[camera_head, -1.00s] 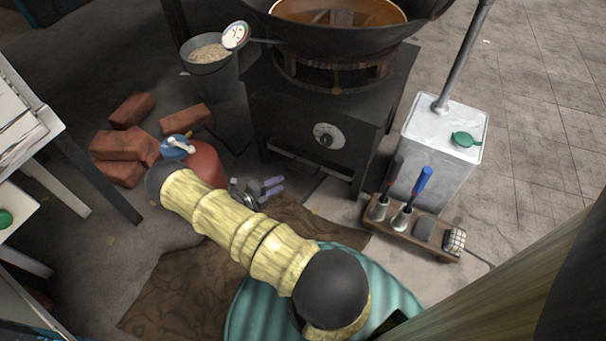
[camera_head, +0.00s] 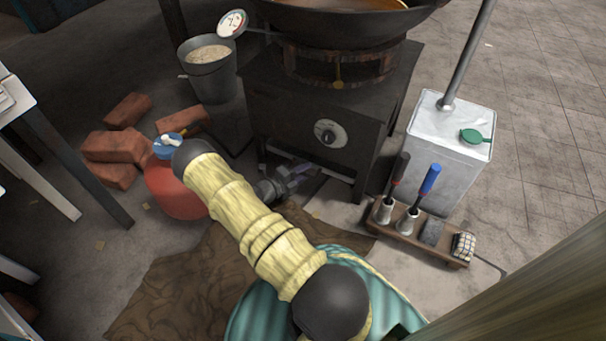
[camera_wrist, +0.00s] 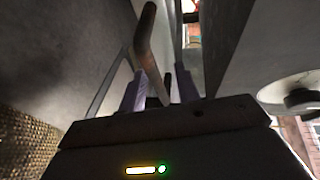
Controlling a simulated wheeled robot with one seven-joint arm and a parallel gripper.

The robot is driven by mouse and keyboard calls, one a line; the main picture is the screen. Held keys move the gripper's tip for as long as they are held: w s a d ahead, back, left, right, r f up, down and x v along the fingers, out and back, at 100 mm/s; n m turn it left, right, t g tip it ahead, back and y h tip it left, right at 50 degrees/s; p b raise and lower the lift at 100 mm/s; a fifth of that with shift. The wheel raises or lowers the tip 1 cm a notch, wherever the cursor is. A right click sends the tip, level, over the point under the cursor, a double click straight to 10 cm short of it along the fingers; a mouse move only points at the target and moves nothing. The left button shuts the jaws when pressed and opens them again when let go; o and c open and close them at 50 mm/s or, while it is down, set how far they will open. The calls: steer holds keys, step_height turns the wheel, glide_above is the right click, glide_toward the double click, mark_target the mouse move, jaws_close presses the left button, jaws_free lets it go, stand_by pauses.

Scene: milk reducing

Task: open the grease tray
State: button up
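The dark stove (camera_head: 310,110) stands at the centre of the head view, with a round dial on its front. The grease tray is hard to make out in the low, shadowed gap under the stove front. My gripper (camera_head: 300,175) is at that gap. In the wrist view, my gripper's purple fingers (camera_wrist: 160,90) are spread apart. A worn, bent metal handle (camera_wrist: 147,40) runs between them, seemingly not clamped. I cannot tell whether either finger touches it. The stove's dial (camera_wrist: 292,95) shows at the right of the wrist view.
A red gas cylinder (camera_head: 176,192) stands left of my arm, with bricks (camera_head: 120,146) and a bucket (camera_head: 209,75) behind it. A tool rack (camera_head: 420,240) and a metal can (camera_head: 450,140) stand right. A wok (camera_head: 345,25) sits on the stove.

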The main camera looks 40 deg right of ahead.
jaws_close()
steer(key=shift+a, duration=0.1)
steer(key=shift+s+a+r+p, duration=0.15)
steer(key=shift+s+a+p, duration=0.1)
steer(key=shift+a+p, duration=0.3)
steer(key=s+a+p, duration=0.3)
steer(key=a, duration=0.5)
steer(key=s+a+p, duration=0.3)
steer(key=a, duration=0.5)
steer(key=shift+s, duration=0.35)
steer(key=shift+a, duration=0.1)
jaws_free()
